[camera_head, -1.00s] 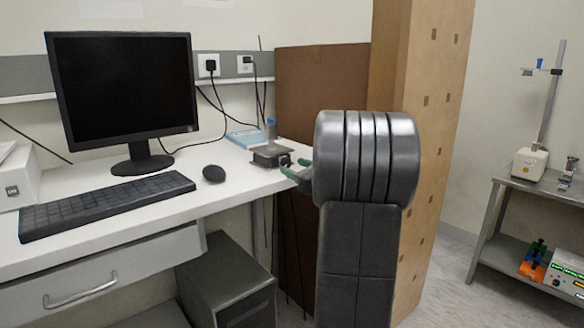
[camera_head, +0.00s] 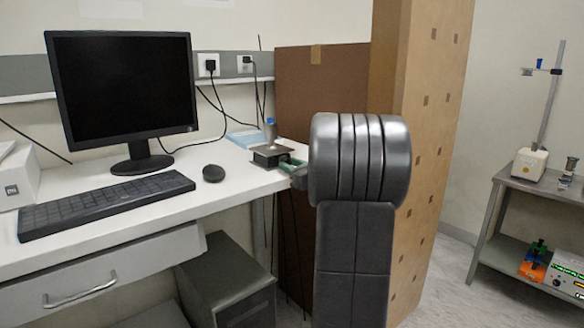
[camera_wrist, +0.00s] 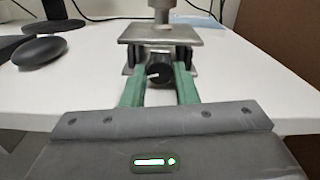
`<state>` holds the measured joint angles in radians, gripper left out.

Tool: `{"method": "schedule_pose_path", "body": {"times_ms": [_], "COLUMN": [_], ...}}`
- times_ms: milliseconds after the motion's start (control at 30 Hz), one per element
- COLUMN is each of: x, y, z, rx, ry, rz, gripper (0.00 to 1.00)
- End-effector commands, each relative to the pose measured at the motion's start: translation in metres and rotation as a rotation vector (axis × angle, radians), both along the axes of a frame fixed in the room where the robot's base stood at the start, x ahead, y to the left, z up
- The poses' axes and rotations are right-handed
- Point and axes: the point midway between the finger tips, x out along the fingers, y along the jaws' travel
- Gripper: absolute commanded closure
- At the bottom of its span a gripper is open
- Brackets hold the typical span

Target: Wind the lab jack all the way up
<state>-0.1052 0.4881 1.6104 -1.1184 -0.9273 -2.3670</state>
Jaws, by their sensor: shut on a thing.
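In the head view my gripper (camera_head: 291,165) is partly hidden behind my arm.
On the desk (camera_head: 225,184), a mouse (camera_head: 213,173), keyboard (camera_head: 105,203) and monitor (camera_head: 122,88) lie to the left of the jack. A blue flat item (camera_head: 246,138) lies behind it. Tall brown cardboard (camera_head: 320,92) stands close on the right.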

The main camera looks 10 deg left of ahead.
Motion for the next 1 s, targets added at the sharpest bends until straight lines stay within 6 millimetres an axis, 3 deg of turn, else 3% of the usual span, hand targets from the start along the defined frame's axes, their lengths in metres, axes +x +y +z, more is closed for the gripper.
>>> {"method": "schedule_pose_path", "body": {"times_ms": [300, 667, 700, 767, 1000], "x": [-0.0004, -0.0004, -0.0003, -0.0002, -0.0003], "y": [0.0, -0.0001, 0.0, -0.0001, 0.0], "z": [-0.0008, -0.0005, -0.0005, -0.0005, -0.0002], "rx": [0.122, 0.134, 0.134, 0.133, 0.133], "ry": [0.156, 0.173, 0.173, 0.173, 0.171], "rz": [0.0, 0.0, 0.0, 0.0, 0.0], "gripper": [0.96, 0.96, 0.65, 0.54, 0.51]}}
